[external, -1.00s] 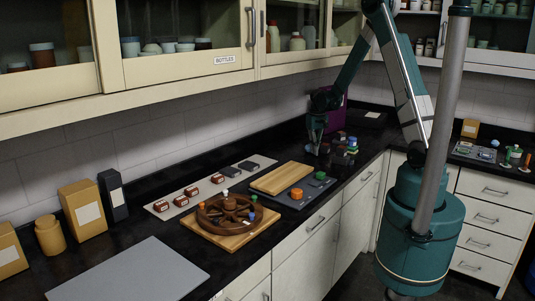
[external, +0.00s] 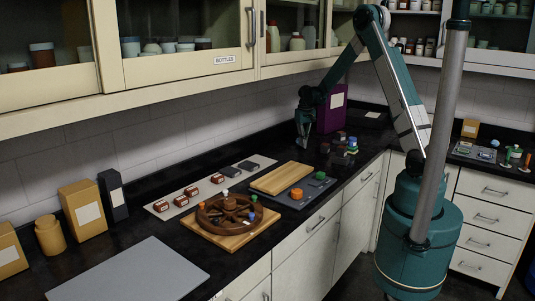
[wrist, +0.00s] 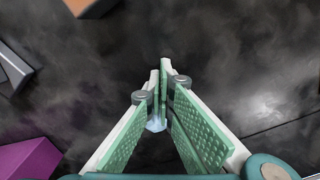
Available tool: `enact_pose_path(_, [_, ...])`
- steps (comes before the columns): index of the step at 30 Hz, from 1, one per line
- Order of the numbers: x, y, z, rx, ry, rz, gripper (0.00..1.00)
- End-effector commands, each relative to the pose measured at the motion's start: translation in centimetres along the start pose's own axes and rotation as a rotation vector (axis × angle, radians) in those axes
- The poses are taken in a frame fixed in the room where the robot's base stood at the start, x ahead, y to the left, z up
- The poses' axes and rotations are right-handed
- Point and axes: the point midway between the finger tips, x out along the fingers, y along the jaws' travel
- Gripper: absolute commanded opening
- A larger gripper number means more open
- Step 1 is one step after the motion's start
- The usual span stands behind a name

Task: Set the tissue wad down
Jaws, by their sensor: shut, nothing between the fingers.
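My gripper (external: 303,146) is over the black counter, left of the purple box. In the wrist view my gripper (wrist: 162,75) has its green-padded fingers drawn together at the tips. A small pale blue-white bit (wrist: 156,124) shows low between the fingers, mostly hidden by them. It may be the tissue wad, but I cannot tell whether it lies on the counter below. No tissue wad can be made out clearly in the external view.
The purple box (external: 331,112) stands near my gripper and shows in the wrist view (wrist: 30,158). Small dark blocks (external: 340,146) lie to the right. A cutting board (external: 282,178), a grey tray (external: 312,191) and a wooden wheel (external: 212,222) are nearer. Counter under the fingers looks clear.

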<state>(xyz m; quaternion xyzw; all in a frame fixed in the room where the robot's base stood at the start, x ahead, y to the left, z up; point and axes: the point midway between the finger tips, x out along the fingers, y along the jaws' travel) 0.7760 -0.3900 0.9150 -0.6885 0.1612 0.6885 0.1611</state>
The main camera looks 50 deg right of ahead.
Motion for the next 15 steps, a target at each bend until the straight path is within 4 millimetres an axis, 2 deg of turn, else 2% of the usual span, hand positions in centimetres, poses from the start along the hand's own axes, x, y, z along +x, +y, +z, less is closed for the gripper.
enact_pose_path(8, [0.0, 0.0, 0.3, 0.0, 0.0, 0.0, 0.0])
enact_pose_path(15, [-0.1, 0.0, 1.9, 0.0, 0.0, 0.0, 0.0])
